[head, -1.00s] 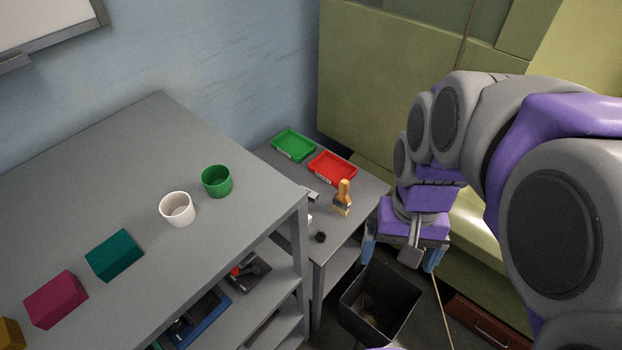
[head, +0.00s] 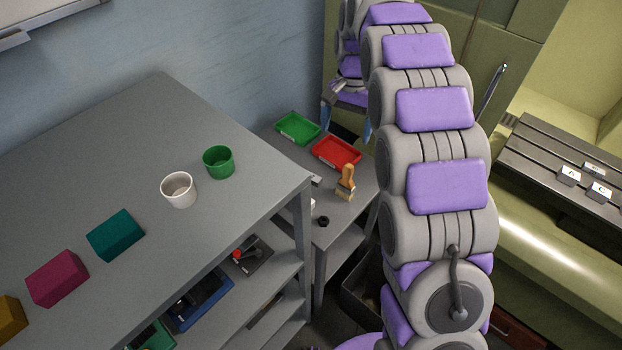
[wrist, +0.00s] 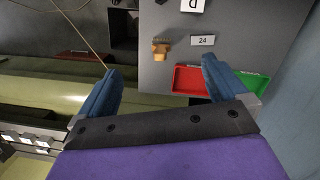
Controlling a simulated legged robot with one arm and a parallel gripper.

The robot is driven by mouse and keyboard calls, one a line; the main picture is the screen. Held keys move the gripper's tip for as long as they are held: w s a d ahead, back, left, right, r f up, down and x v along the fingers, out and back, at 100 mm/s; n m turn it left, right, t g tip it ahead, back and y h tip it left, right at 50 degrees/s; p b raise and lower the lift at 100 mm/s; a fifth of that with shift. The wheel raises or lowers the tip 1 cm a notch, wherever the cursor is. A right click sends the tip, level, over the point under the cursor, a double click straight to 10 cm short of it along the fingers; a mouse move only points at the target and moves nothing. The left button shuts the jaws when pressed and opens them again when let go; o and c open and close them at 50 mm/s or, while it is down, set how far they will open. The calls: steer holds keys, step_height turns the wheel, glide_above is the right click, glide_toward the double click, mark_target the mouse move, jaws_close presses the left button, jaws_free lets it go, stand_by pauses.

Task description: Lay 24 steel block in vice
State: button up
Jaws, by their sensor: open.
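A white tag reading 24 (wrist: 203,40) shows in the wrist view on the small grey table, between the brush and the trays. I cannot clearly tell the steel block itself from the tag or the grey top. In the head view, a small pale item (head: 315,179) lies there, left of the brush. My gripper (head: 346,120) is open and empty, above the far end of the small table. Its blue fingers also show in the wrist view (wrist: 160,68), spread apart above the table's trays. I cannot make out a vice in either view.
The small table carries a brush (head: 346,183), a red tray (head: 336,152), a green tray (head: 297,128) and a dark round piece (head: 322,221). A taller grey cart (head: 110,180) with cups and blocks stands left. A slotted machine bed (head: 540,150) with lettered tags is right.

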steer(key=w+a+f+m, duration=0.1)
steer(key=w+a+f, duration=0.7)
steer(key=w+f, duration=0.25)
steer(key=f+b, duration=0.1)
steer(key=f, duration=0.3)
steer(key=s+f+b, duration=0.1)
steer(key=f, duration=0.3)
steer(key=s+f+b, duration=0.1)
steer(key=f, duration=0.3)
steer(key=shift+s+a+b, duration=0.15)
steer(key=shift+a+b, duration=0.1)
steer(key=shift+b, duration=0.1)
steer(key=f, duration=0.1)
steer(key=f+b, duration=0.1)
steer(key=f, duration=0.1)
steer(key=f+b, duration=0.1)
steer(key=f, duration=0.1)
steer(key=shift+s+f, duration=0.15)
steer(key=shift+s, duration=0.15)
steer(key=shift+c, duration=0.4)
steer(key=shift+a, duration=0.1)
steer(key=c, duration=1.4)
